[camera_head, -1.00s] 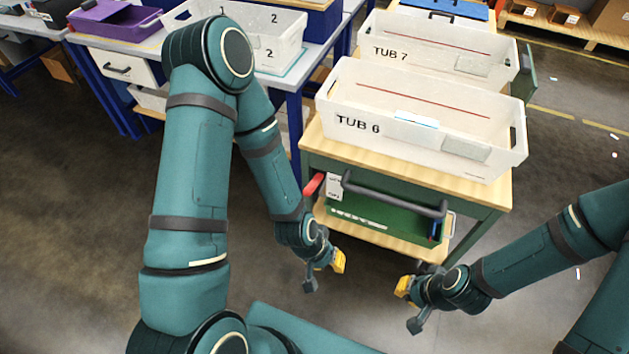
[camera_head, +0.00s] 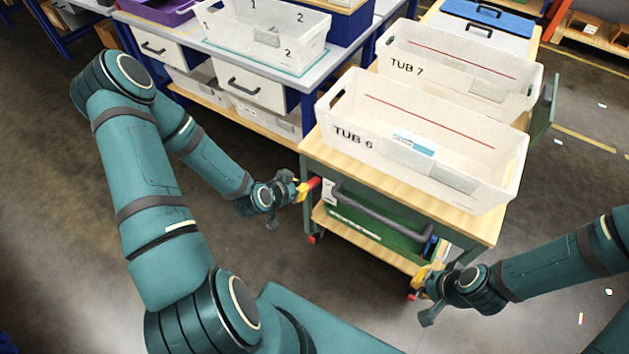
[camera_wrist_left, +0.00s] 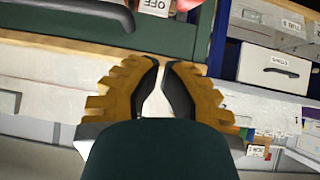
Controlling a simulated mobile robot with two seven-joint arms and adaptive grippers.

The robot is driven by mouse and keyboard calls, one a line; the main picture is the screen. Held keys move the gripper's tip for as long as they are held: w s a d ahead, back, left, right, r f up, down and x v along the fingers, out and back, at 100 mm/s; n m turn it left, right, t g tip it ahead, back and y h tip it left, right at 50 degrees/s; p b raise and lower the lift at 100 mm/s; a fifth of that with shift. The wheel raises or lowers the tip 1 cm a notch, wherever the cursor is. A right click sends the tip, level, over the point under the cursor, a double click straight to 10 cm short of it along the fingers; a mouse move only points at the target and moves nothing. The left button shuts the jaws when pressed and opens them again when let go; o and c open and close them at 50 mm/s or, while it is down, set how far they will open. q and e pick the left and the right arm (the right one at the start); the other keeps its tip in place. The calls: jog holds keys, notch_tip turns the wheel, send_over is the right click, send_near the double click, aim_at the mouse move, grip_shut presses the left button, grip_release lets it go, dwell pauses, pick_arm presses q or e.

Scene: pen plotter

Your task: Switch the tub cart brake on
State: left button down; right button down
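The tub cart (camera_head: 400,190) has a wooden top and a green frame. Its red brake lever (camera_head: 314,184) sticks out at the left front corner. In the left wrist view, part of the red lever (camera_wrist_left: 204,16) shows at the top edge, beside a white label (camera_wrist_left: 154,6) reading OFF. My left gripper (camera_head: 303,189) is at the lever in the head view; contact cannot be made out. In the wrist view, its yellow fingers (camera_wrist_left: 162,66) are partly open with nothing between them, and the lever is beyond the tips. My right gripper (camera_head: 419,281) is low by the cart's right front; its opening is unclear.
TUB 6 (camera_head: 375,142) and TUB 7 (camera_head: 440,68) stand on the cart. A dark handle bar (camera_head: 375,215) crosses the cart's front. A workbench (camera_head: 345,48) with drawers and a white tub stands behind left. Open floor (camera_head: 330,285) lies in front.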

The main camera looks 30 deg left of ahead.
pick_arm(q)
jog(key=shift+w+a+r+t+y, duration=0.15)
jog(key=shift+a+r, duration=0.05)
jog(key=shift+a, duration=0.25)
jog(key=shift+w+a+r+t+y, duration=0.1)
jog(key=shift+a+r+t+y, duration=0.1)
jog(key=shift+a, duration=0.2)
pick_arm(e)
jog(key=shift+w+d+r, duration=0.2)
jog(key=shift+w+d, duration=0.1)
jog(key=shift+w, duration=0.05)
pick_arm(q)
send_over(307, 182)
jog(key=s+d, duration=0.2)
jog(key=s, duration=0.1)
notch_tip(307, 182, down, 6)
jog(key=shift+r+b, duration=0.15)
jog(key=shift+b, duration=0.25)
jog(key=f, duration=0.3)
jog(key=shift+s, duration=0.2)
jog(key=shift+s+f, duration=0.2)
jog(key=shift+f, duration=0.35)
pick_arm(e)
jog(key=shift+s+a+f, duration=0.1)
jog(key=shift+s+f, duration=0.2)
jog(key=shift+f, duration=0.45)
pick_arm(q)
jog(key=shift+b, duration=0.3)
